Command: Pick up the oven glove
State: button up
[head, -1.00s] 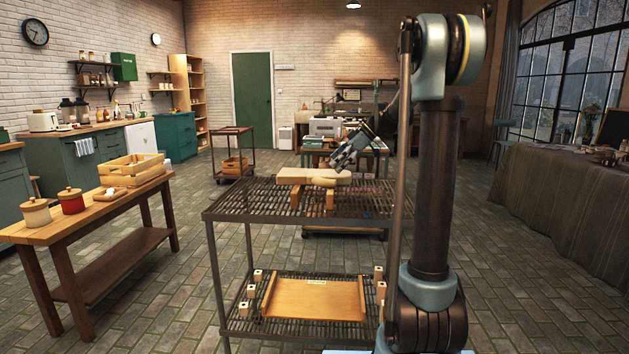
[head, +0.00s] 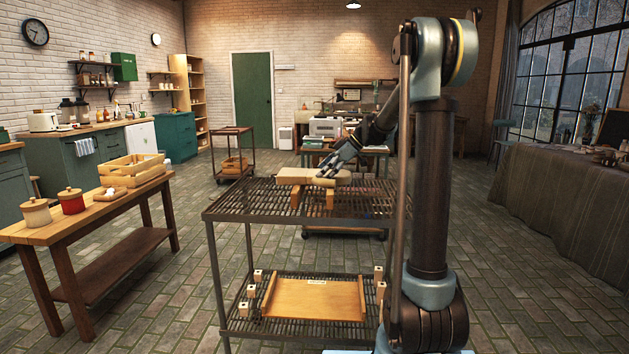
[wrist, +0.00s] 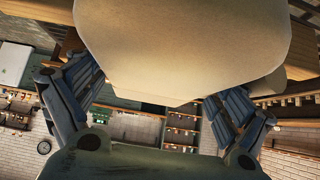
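The oven glove (head: 298,175) is a beige, mitt-like piece lying flat on wooden supports on the top shelf of the dark metal rack. My gripper (head: 328,174) is at its right end, tilted down. In the wrist view the glove (wrist: 185,45) is a large pale shape filling the upper middle. The spread fingers of my gripper (wrist: 150,100) stand to its left and right, with the glove's near edge between them. The gripper is open; I cannot tell whether either finger touches the glove.
The wooden supports (head: 328,198) stand on the rack's top shelf (head: 250,205). The lower shelf bears a wooden tray (head: 315,298) and several small blocks. A wooden table (head: 130,187) with jars and a crate stands left. Brick floor between is clear.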

jog(key=shift+c, duration=1.1)
notch_tip(320, 180, up, 10)
dwell(0.4)
